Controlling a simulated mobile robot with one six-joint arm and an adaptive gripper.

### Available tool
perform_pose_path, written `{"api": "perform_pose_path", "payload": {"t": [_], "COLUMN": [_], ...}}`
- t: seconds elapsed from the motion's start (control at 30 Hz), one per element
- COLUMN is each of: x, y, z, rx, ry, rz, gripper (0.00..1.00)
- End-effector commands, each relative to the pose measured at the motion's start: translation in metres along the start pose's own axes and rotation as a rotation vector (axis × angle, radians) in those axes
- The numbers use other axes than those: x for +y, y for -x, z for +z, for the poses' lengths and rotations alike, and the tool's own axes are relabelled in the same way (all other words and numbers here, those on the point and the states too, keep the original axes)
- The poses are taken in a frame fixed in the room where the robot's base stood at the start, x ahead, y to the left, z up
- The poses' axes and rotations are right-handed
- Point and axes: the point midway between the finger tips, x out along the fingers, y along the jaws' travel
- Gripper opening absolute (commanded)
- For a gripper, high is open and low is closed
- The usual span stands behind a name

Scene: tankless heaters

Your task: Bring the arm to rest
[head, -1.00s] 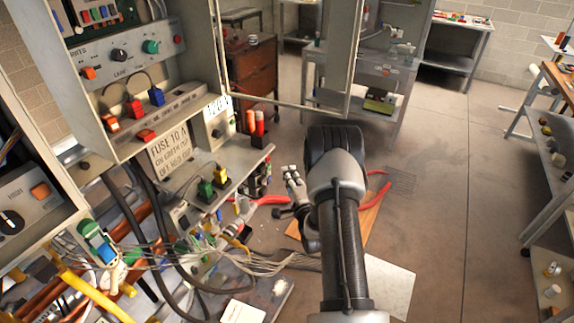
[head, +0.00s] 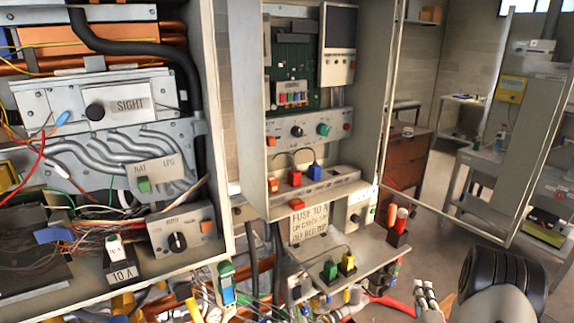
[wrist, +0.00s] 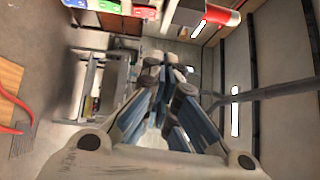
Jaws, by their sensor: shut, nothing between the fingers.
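My gripper (wrist: 165,65) shows in the wrist view with its fingers together and nothing between them. In the head view my gripper (head: 427,298) is at the lower right, just right of the small shelf of the open heater cabinet, apart from it as far as I can tell. The rounded dark and pale joint of my arm fills the bottom right corner of the head view. The rest of the arm is out of frame there.
The open heater cabinet (head: 238,150) stands close on the left, with a fuse shelf (head: 362,262) jutting out. Its open door (head: 395,110) is at centre right. A brown drawer cabinet (head: 405,158) and a metal workbench (head: 485,160) stand behind. Red tool handles lie low.

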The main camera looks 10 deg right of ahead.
Motion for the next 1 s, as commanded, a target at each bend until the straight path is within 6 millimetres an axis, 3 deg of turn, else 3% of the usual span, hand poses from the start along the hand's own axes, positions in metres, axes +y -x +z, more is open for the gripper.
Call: {"api": "perform_pose_path", "payload": {"t": [0.23, 0.37, 0.47, 0.57, 0.77, 1.0], "x": [-0.064, -0.099, -0.126, -0.15, -0.191, -0.22], "y": [-0.033, -0.029, -0.013, 0.013, 0.092, 0.222], "z": [0.053, 0.088, 0.113, 0.136, 0.174, 0.2], "rx": [-0.079, -0.145, -0.207, -0.281, -0.472, -0.787], "ry": [0.318, 0.52, 0.668, 0.81, 1.069, 1.343], "rz": [0.174, 0.293, 0.378, 0.457, 0.591, 0.693], "gripper": [0.0, 0.0, 0.0, 0.0, 0.0, 0.0]}}
